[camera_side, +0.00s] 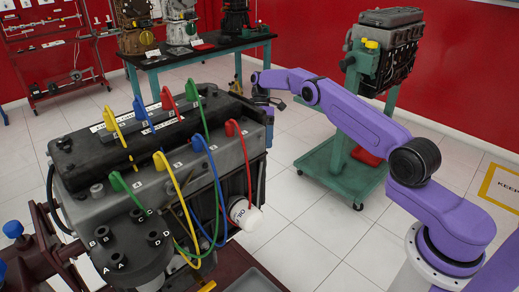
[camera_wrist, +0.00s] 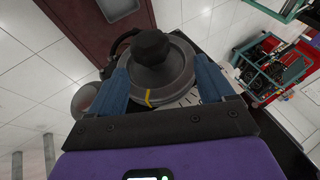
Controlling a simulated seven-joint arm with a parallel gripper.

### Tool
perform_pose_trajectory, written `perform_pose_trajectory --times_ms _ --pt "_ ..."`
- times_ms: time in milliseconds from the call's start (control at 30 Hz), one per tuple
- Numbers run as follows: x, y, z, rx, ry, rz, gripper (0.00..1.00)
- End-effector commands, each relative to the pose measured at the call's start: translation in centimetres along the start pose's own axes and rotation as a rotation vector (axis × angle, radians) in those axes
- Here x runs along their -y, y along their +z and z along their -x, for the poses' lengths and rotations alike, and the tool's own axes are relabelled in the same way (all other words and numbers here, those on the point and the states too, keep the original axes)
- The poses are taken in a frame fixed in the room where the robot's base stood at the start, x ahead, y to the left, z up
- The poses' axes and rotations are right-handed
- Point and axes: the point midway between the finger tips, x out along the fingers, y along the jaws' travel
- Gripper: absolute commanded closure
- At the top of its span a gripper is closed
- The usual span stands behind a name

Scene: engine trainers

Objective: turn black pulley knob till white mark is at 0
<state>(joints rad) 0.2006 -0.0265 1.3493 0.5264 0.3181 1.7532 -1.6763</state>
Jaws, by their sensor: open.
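A yellow mark (camera_wrist: 150,98) shows on the pulley's near rim; I cannot make out a white mark. A pale scale plate (camera_wrist: 187,99) with dark lines lies partly hidden beside the rim; its figures are unreadable. My gripper (camera_wrist: 160,66) is open, its two blue fingers on either side of the pulley. I cannot tell whether they touch it. In the side view my gripper (camera_side: 270,106) is at the engine's far right end, where the pulley is hidden.
The engine (camera_side: 150,180) carries coloured looped leads and a white filter (camera_side: 245,214). A table with engine parts (camera_side: 200,54) stands behind. Tiled floor lies open between the stands.

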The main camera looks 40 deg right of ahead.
Motion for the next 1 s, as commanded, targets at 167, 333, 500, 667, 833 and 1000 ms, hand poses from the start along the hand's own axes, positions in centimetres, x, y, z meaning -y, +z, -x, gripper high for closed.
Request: perform_pose_trajectory --times_ms 167,333,500,667,833,1000 --pt "1.1 -0.9 2.2 0.0 0.002 0.0 0.19" --pt "1.6 -1.3 3.1 -0.001 0.0 -0.001 0.19" --pt "1.7 -1.4 3.3 -0.001 -0.001 -0.001 0.19" --pt "1.7 -1.4 3.3 -0.001 -0.001 -0.001 0.19" --pt "1.9 0.0 2.8 -0.064 -0.016 -0.104 0.19" --pt "2.8 4.0 1.4 -0.306 -0.094 -0.505 0.19"
